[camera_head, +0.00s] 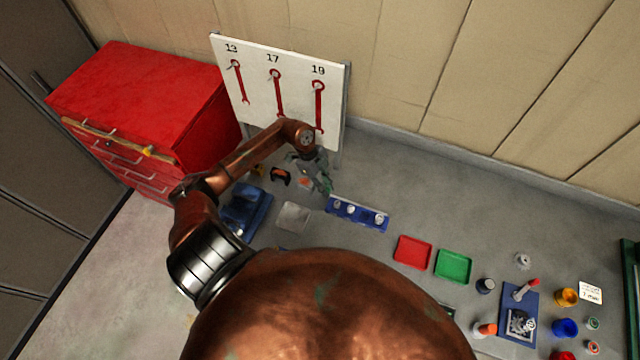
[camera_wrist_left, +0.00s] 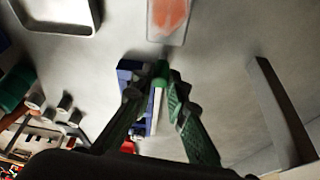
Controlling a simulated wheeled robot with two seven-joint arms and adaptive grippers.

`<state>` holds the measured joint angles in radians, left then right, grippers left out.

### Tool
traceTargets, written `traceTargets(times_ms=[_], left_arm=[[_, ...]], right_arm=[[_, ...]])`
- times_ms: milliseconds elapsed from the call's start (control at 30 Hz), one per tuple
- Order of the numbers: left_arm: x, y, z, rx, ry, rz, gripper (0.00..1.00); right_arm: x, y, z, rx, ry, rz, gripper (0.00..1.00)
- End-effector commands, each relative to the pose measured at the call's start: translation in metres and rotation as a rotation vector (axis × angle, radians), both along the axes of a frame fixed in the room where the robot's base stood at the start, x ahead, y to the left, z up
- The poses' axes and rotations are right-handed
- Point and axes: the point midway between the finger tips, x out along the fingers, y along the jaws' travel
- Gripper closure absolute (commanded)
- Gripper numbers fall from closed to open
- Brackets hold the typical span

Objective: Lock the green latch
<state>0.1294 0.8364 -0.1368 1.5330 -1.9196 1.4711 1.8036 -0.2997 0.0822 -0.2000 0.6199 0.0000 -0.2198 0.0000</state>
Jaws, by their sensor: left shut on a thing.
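My left gripper (camera_head: 322,182) reaches down from the left arm, in front of the white tool board. In the left wrist view the left gripper (camera_wrist_left: 158,92) has its two green-padded fingers shut on a small green piece (camera_wrist_left: 160,72), which looks like the green latch. A blue base with a white part (camera_wrist_left: 128,72) lies beside and behind the fingers. In the head view a bit of green (camera_head: 328,184) shows at the fingertips, but the latch is mostly hidden there. Whether the latch is locked cannot be told. My right gripper is not in view.
A red drawer cabinet (camera_head: 140,95) stands at the left, beside the tool board (camera_head: 290,62). A blue holder (camera_head: 357,214), red tray (camera_head: 412,252) and green tray (camera_head: 453,266) lie to the right. A pale tray with an orange piece (camera_wrist_left: 170,16) is close to the fingers.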

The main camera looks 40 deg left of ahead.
Motion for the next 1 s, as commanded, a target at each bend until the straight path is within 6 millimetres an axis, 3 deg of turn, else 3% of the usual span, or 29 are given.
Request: traceTargets(times_ms=[200,233,500,800,1000], left_arm=[[0.002,-0.005,0.001,-0.008,-0.005,-0.003,1.00],[0.002,-0.005,0.001,-0.008,-0.005,-0.004,0.86],[0.001,-0.003,0.001,-0.006,-0.005,-0.001,0.68],[0.001,-0.001,0.003,-0.004,-0.004,-0.001,0.68],[0.000,0.010,0.028,-0.001,-0.006,-0.002,0.68]], right_arm=[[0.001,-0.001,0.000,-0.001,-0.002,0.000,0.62],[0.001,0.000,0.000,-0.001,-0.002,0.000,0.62],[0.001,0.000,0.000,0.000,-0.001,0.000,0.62],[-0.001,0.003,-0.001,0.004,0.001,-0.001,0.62],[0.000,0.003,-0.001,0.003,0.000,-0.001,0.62]])
